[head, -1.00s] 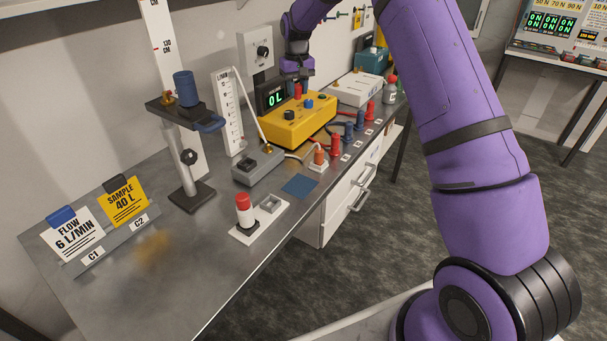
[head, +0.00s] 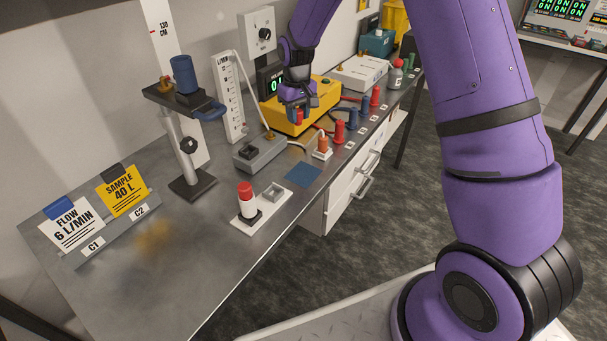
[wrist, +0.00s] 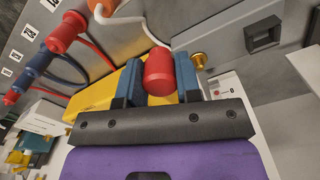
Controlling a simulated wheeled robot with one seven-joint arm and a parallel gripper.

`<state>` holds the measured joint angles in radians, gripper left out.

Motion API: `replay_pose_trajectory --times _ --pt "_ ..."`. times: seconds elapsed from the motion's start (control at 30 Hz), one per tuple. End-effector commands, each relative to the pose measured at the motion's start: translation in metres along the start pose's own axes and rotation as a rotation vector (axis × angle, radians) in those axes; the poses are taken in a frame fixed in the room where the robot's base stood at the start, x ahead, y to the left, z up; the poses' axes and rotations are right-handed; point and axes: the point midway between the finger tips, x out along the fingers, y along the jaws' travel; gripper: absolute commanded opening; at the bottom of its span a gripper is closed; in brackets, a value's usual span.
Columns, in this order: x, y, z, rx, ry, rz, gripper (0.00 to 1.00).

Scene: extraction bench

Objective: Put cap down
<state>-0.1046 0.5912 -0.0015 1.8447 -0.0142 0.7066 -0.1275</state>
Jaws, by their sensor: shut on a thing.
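My gripper (wrist: 160,84) is shut on a small red cap (wrist: 159,70), which sits between its blue fingertips in the wrist view. In the head view my gripper (head: 297,112) hangs in front of the yellow box (head: 321,113), with the red cap (head: 299,118) just showing below it. The cap is held up, apart from the bench. A flat blue square (head: 303,174) lies bare on the bench, nearer the front edge than the gripper.
A grey box (head: 259,153) stands behind the blue square. An orange plug (head: 322,144) and a red connector (head: 339,132) stand to its right.

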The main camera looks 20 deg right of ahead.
Motion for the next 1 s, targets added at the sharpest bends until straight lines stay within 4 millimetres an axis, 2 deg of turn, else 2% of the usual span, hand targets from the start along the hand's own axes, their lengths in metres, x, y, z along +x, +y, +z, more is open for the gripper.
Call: replay_pose_trajectory --times 0.03,0.3,0.5,0.6,0.7,0.8,0.87,1.0 --pt "0.007 -0.011 0.019 -0.033 -0.004 0.0 0.0" --pt "0.039 -0.058 0.116 -0.201 -0.002 -0.001 0.0" --pt "0.052 -0.081 0.185 -0.311 0.0 -0.005 0.0" --pt "0.055 -0.087 0.21 -0.348 0.002 -0.007 0.0" --pt "0.057 -0.091 0.225 -0.373 0.004 -0.008 0.0" --pt "0.059 -0.092 0.231 -0.385 0.003 -0.009 0.0" --pt "0.059 -0.09 0.227 -0.386 0.004 -0.009 0.0" --pt "0.062 -0.081 0.201 -0.385 0.005 -0.009 0.0"
